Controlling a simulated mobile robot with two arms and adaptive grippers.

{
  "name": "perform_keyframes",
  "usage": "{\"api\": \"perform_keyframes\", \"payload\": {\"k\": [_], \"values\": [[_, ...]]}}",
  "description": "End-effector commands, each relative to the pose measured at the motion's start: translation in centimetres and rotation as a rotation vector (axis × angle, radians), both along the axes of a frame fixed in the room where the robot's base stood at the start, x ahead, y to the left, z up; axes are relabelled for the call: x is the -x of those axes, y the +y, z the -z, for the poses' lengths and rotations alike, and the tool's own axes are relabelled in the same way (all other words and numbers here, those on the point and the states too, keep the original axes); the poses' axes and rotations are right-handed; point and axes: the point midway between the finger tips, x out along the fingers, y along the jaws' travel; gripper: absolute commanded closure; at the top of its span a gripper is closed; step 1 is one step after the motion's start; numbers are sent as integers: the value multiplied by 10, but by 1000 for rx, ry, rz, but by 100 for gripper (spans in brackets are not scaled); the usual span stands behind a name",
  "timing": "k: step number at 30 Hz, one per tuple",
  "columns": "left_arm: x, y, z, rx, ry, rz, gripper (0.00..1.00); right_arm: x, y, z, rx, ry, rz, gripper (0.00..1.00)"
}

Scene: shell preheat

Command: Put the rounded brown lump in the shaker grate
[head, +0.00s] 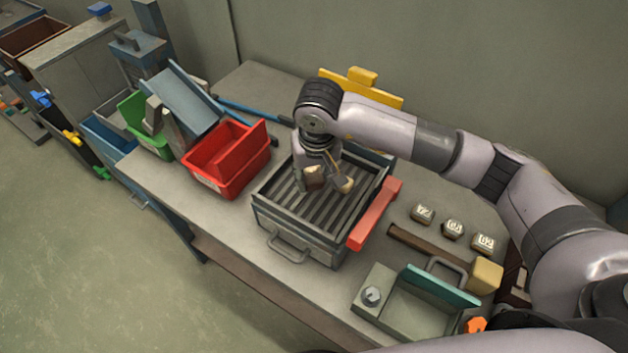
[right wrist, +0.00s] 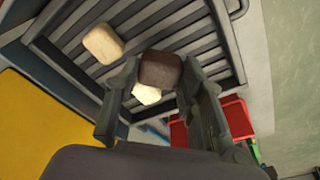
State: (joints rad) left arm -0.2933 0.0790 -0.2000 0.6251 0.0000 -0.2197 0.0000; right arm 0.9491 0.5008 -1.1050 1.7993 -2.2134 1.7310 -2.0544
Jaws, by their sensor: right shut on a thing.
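The shaker grate (head: 281,192) is a grey metal box with dark parallel bars and a front handle, in the middle of the bench. My right gripper (head: 318,166) is over the grate, pointing down. It is shut on the rounded brown lump (head: 314,180), which also shows between the fingers in the right wrist view (right wrist: 162,68). A pale patch (right wrist: 146,94) shows against the brown lump; I cannot tell if it is a separate piece. A cream lump (right wrist: 103,43) rests on the bars. The gap between brown lump and bars is unclear. My left gripper is not in view.
A red bin (head: 226,160), green bin (head: 135,112) and blue chute (head: 187,98) stand left of the grate. A red bar (head: 374,213) runs along its right side. Several small marked blocks (head: 453,228), a mallet (head: 485,275) and a grey-green tray (head: 412,312) lie to the right.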

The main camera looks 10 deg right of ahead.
Motion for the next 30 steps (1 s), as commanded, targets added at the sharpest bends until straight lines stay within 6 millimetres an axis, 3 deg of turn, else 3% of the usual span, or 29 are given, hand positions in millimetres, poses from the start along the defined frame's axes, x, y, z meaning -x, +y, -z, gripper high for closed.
{"api": "perform_keyframes", "payload": {"k": [8, 20, 21, 24, 30], "values": [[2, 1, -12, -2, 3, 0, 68, 1, 0, 34, 0, 3, 0, 91], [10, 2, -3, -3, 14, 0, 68, 0, 0, 40, 1, 0, -1, 91], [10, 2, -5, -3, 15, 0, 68, 0, 0, 39, 1, 0, -1, 61], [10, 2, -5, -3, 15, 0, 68, 0, 0, 39, 1, 0, -1, 55], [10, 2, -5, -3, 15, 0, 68, 0, 0, 39, 1, 1, 0, 55]]}}
